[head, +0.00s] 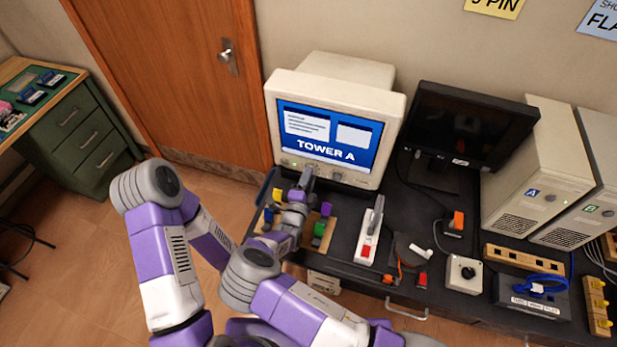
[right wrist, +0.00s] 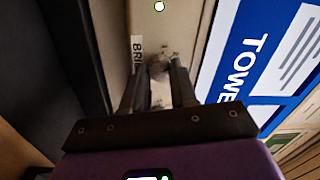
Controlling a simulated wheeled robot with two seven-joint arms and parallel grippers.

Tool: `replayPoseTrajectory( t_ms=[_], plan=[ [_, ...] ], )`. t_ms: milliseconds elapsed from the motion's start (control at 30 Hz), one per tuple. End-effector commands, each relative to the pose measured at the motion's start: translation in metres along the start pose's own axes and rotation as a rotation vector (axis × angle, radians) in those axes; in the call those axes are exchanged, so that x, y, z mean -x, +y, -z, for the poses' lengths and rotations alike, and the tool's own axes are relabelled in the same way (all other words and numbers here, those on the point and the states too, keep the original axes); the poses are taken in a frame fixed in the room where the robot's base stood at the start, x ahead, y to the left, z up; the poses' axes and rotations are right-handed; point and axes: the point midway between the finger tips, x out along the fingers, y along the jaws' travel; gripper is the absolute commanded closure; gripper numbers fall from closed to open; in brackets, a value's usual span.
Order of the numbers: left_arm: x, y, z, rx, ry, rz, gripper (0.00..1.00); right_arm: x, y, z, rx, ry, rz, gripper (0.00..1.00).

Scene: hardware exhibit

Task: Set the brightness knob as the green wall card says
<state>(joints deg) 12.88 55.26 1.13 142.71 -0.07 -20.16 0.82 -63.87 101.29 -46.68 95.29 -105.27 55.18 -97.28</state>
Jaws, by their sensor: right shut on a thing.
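The beige CRT monitor (head: 388,125) stands at the back of the bench, its blue screen reading "TOWER A". My right gripper (head: 306,178) is at the lower front bezel, below the screen. In the right wrist view its two fingers (right wrist: 158,78) are closed on either side of a small grey knob (right wrist: 160,92). A label (right wrist: 137,52) beside the knob begins "BRI"; the rest is hidden. The knob's pointer setting cannot be read.
A dark flat monitor (head: 465,125) and beige towers (head: 540,160) stand to the right. A power strip (head: 370,230) and a wooden block with coloured plugs (head: 322,232) lie in front.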

Motion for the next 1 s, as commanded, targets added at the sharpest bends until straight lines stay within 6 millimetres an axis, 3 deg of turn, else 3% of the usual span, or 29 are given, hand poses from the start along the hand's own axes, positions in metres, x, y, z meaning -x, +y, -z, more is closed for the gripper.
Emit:
replayPoseTrajectory(
  t_ms=[400,433,600,867,1000],
  plan=[
    [0.000,0.000,0.000,0.000,0.000,0.000,0.57,0.000,0.000,0.000,0.008,0.000,0.000,1.00],
    [0.000,0.000,0.000,0.000,0.000,0.000,0.57,0.000,0.000,0.000,0.008,0.000,0.000,0.72],
    [0.000,0.000,0.000,0.000,0.000,0.000,0.57,0.000,0.000,0.000,0.007,0.000,0.000,0.47],
    [0.000,0.000,0.000,0.000,0.000,0.000,0.57,0.000,-0.001,0.000,0.007,0.000,0.000,0.47],
    [0.002,0.001,0.000,0.000,0.000,0.000,0.57,-0.001,-0.012,0.003,0.006,0.000,0.002,0.47]
  ],
)
